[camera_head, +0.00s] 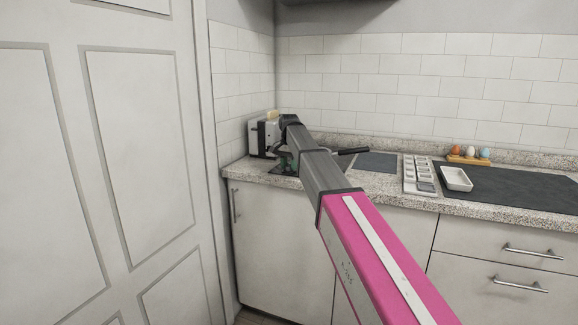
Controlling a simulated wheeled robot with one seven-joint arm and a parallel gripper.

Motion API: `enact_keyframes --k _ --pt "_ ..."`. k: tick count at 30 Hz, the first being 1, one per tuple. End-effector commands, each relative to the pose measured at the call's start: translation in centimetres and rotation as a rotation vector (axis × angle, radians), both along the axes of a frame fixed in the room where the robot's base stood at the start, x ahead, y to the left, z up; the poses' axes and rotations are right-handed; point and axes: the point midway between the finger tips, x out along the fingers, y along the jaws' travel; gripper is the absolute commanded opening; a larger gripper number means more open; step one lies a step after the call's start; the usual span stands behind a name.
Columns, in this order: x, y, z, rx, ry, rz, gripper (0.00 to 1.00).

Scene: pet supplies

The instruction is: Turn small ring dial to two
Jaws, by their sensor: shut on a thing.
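A white and black toaster-like appliance (257,138) stands on the counter in the back left corner, with a tan piece showing at its top. My arm reaches to it from the lower right. My gripper (284,156) is at the appliance's right side, small, dark and partly covered by my arm. It appears shut on the small ring dial there. The dial, its marks and the setting it points to are hidden, and I cannot make out the fingertips clearly.
A dark handle (352,151) sticks out beside my arm. Right of it are a dark mat (376,164), a white compartment tray (418,170), a white dish (456,179) and an egg holder (468,159). A tiled wall and a white door (140,170) bound the corner.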

Motion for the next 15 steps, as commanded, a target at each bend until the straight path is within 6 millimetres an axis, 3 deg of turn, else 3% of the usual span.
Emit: enact_keyframes --k 11,12,14,15 --pt "0.05 0.03 0.07 0.000 -0.001 -0.003 0.13" --pt "0.05 0.03 0.07 0.000 -0.001 -0.003 0.43" --pt "0.05 0.03 0.07 0.000 -0.001 -0.003 0.62" --pt "0.05 0.03 0.06 0.000 -0.001 -0.003 0.62"
